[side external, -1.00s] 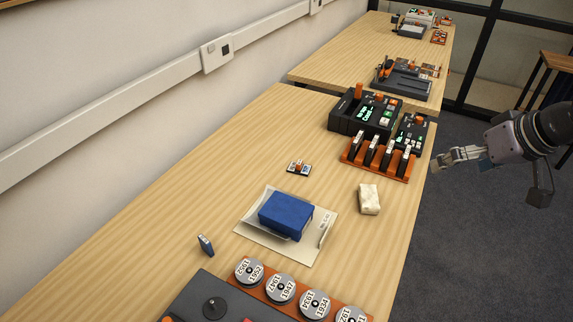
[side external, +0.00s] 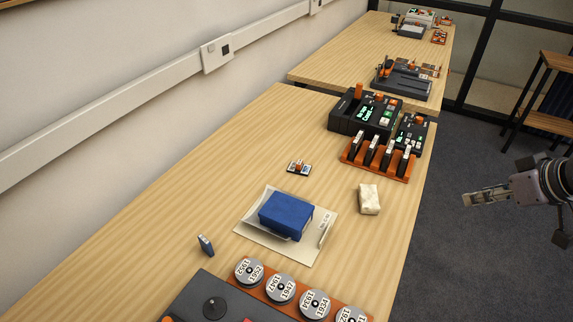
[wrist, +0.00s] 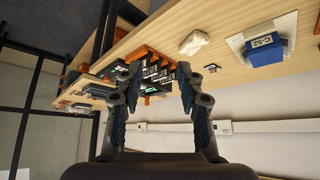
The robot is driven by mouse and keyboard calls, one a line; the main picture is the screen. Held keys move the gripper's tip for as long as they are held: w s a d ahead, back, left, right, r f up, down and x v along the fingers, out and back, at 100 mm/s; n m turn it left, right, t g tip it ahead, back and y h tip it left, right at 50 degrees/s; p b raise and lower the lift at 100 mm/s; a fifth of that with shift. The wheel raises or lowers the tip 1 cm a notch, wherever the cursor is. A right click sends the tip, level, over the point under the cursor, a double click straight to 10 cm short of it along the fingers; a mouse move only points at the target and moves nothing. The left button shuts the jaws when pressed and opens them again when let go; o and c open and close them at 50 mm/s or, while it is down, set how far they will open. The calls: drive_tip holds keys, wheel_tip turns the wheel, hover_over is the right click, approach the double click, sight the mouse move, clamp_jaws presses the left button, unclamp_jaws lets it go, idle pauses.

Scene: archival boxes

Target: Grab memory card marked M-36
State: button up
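My gripper (side external: 468,200) hangs off the right side of the near table, over the floor, apart from everything. In the wrist view its two fingers (wrist: 172,72) are spread with nothing between them. No mark M-36 is readable. An orange rack (side external: 376,171) holds several upright black pieces with white labels near the table's right edge; their marks are too small to read. I cannot tell which piece is the M-36 card. The rack appears beyond my fingers in the wrist view (wrist: 160,86).
Dark devices with green screens (side external: 366,112) stand behind the rack. A pale block (side external: 369,199) and a blue box (side external: 286,215) on a paper sheet lie nearer. A small blue piece (side external: 206,245) stands left. Labelled reels (side external: 281,288) are in front. The table's left half is mostly clear.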

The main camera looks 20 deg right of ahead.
drive_tip(key=shift+r, duration=0.1)
drive_tip(key=w+a+r+n+g+y, duration=0.1)
drive_tip(key=w+a+r, duration=0.1)
drive_tip(key=w+a, duration=0.3)
drive_tip(key=w+a+r+n, duration=0.1)
drive_tip(key=w+a+r, duration=0.2)
drive_tip(key=w+a, duration=0.15)
drive_tip(key=n+g+y, duration=0.1)
drive_tip(key=n+g, duration=0.1)
drive_tip(key=n, duration=0.2)
hover_over(205, 240)
drive_tip(key=s+d, duration=0.2)
drive_tip(key=s, duration=0.1)
wheel_tip(205, 240, down, 12)
drive_tip(key=shift+s+a+x, duration=0.1)
drive_tip(key=shift+x, duration=2.55)
drive_tip(key=shift+s+a+x, duration=0.1)
drive_tip(key=shift+s+x, duration=0.05)
drive_tip(key=shift+x, duration=2.5)
clamp_jaws()
